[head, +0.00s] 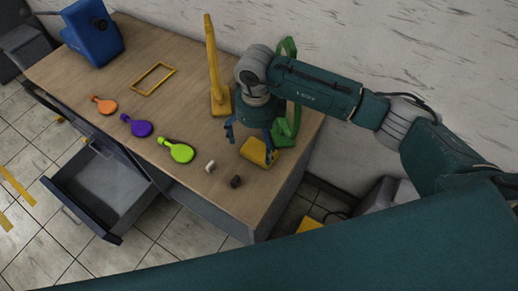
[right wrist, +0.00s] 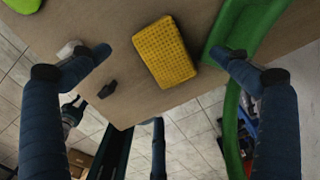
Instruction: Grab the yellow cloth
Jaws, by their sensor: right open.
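The yellow cloth (head: 255,154) lies on the wooden table near its right end, a folded pad with a waffle texture in the right wrist view (right wrist: 165,54). My right gripper (head: 250,143) is above the cloth, fingers pointing down and partly covering it in the head view. In the right wrist view my right gripper (right wrist: 165,62) is open, with the cloth between its spread fingers and apart from them. Nothing is held. My left gripper does not show clearly in either view.
A green stand (head: 287,130) is close to the cloth's right, and a yellow stand (head: 220,100) is behind. A white piece (head: 210,166) and a dark piece (head: 236,181) lie near the front edge. A drawer (head: 100,190) stands open.

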